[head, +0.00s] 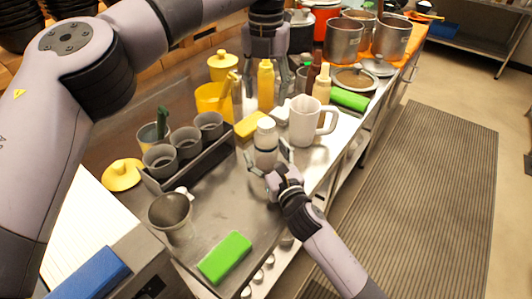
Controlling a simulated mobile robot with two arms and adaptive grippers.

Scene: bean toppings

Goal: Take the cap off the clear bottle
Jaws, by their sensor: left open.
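The clear bottle (265,158) stands upright near the middle of the steel counter, pale and see-through with a dark band. Its white cap (265,124) sits on top. My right gripper (266,151), from the lower right, has its fingers spread on both sides of the bottle; a gap shows at the right finger. My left gripper (267,75) hangs pointing down at the top middle, behind the bottle and well above its cap. Its fingers are apart, around or behind the yellow squeeze bottle (265,88); I cannot tell which.
A rack of grey cups (190,170) stands left of the bottle, and a white pitcher (304,122) close to its right. A yellow sponge (253,124) lies just behind. A metal cup (170,212) and green sponge (225,257) are in front. Pots (343,42) stand at the back right.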

